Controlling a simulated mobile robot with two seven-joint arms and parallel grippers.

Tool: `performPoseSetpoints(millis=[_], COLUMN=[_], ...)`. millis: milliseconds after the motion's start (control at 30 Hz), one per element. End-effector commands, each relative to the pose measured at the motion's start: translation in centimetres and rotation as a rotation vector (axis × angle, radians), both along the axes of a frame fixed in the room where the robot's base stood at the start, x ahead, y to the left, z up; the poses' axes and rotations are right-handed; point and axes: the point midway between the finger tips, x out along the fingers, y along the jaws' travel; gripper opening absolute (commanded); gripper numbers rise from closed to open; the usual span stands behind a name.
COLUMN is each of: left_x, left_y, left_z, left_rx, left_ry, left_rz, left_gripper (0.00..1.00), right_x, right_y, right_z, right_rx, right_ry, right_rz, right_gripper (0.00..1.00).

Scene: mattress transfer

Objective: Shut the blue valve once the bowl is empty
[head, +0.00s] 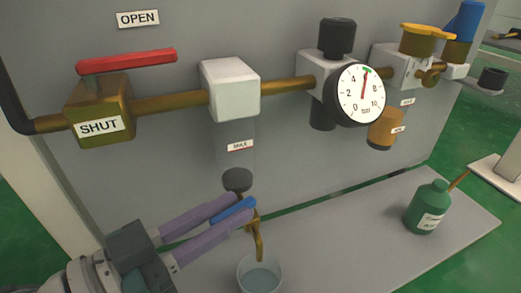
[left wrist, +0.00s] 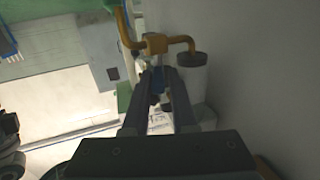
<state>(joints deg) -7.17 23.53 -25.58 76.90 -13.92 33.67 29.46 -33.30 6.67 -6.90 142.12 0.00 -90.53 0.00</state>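The blue valve's lever (head: 235,209) lies between the two purple fingers of my left gripper (head: 226,213), which look closed on it. The lever's blue also shows between the fingertips in the left wrist view (left wrist: 158,88). A brass spout (head: 258,235) bends down just right of the fingertips, and I see no stream leaving it. The clear filter bowl (head: 234,160) hangs under the white block (head: 231,88); it looks grey, with no liquid level that I can make out. A cup (head: 260,274) with bluish liquid stands below the spout. My right gripper is not seen.
A brass pipe (head: 170,102) links the red-handled valve (head: 100,110), marked SHUT, to the gauge (head: 361,94), whose needle points near the top. A green bottle (head: 428,206) stands at right on the grey shelf (head: 350,225). The shelf between cup and bottle is clear.

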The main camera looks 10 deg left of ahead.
Motion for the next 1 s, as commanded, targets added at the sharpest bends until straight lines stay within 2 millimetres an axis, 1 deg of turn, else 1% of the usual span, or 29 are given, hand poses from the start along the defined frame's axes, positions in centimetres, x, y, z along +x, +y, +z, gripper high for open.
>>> performPoseSetpoints(millis=[33,200,667,1000], left_x=[-0.02,-0.04,0.08,0.89], left_y=[-0.01,-0.02,0.02,0.71], left_z=[-0.02,-0.03,-0.06,-0.05], left_rx=[0.000,-0.001,0.002,0.004], left_ry=[0.000,0.001,-0.002,-0.003], left_rz=[0.000,0.000,-0.019,-0.272], left_gripper=[0.18,0.00,0.00,0.00], right_x=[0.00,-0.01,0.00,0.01], right_y=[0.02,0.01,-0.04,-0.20], right_z=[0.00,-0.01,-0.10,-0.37], right_rx=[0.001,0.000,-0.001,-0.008], right_ry=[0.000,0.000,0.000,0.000], right_rz=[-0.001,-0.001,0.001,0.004], right_gripper=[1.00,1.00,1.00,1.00])
